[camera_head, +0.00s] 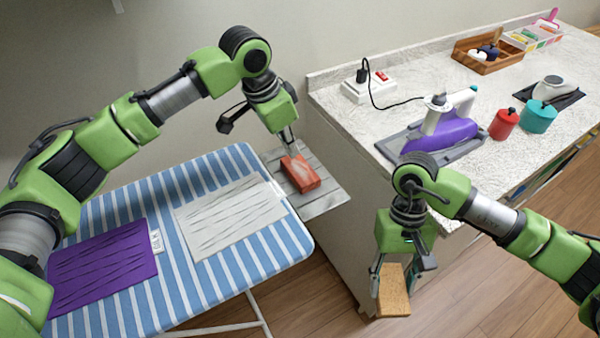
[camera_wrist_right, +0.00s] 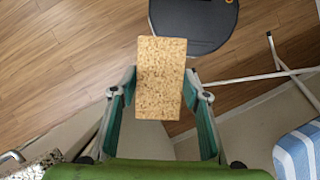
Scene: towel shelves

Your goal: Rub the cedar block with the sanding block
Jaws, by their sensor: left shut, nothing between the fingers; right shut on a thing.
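The reddish block, which I take as the cedar block (camera_head: 304,175), lies on the grey slatted rest (camera_head: 325,198) at the end of the ironing board. It has a paler patch on top. My left gripper (camera_head: 290,148) is shut and empty, pointing down at the block's far end; I cannot tell whether it touches. My right gripper (camera_head: 392,278) is shut on a tan, speckled block, which I take as the sanding block (camera_head: 395,297). It hangs over the floor in front of the counter. The right wrist view shows the sanding block (camera_wrist_right: 161,70) between both fingers.
The striped ironing board (camera_head: 205,290) bears a purple cloth (camera_head: 100,265) and a pale cloth (camera_head: 230,217). The counter (camera_head: 400,120) holds a purple iron (camera_head: 440,132), red canister (camera_head: 504,124), teal canister (camera_head: 539,117), power socket (camera_head: 368,88) and wooden tray (camera_head: 490,60).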

